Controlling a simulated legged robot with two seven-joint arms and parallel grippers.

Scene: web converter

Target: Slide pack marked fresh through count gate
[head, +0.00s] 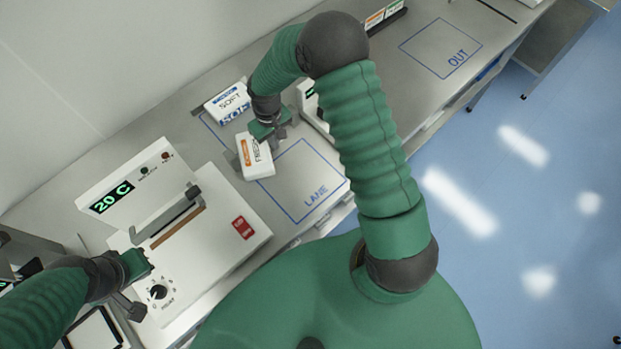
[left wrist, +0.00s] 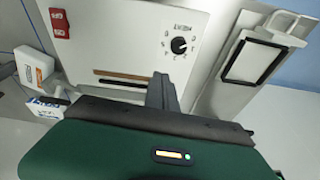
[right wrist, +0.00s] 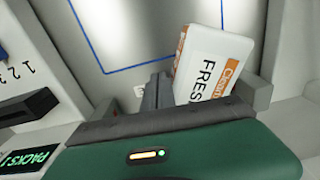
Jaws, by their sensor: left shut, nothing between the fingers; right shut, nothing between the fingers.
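The white pack marked FRESH (head: 257,165), with an orange label, sits at the left edge of the blue LANE outline. In the right wrist view the pack (right wrist: 215,65) is just right of my closed fingertips; I cannot tell whether they touch. My right gripper (head: 280,131) is shut and empty at the pack's far side. A white counter unit (head: 314,108), probably the count gate, is partly hidden behind my right arm; its display reading PACKS shows in the right wrist view (right wrist: 38,160). My left gripper (head: 134,306) is shut and empty by the sealer's dial.
A pack marked SOFT (head: 229,100) lies behind the FRESH pack. The white sealer (head: 205,240) showing 20 C stands left of the lane. The OUT square (head: 440,45) is empty at the far right. The LANE area (head: 308,175) is bare.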

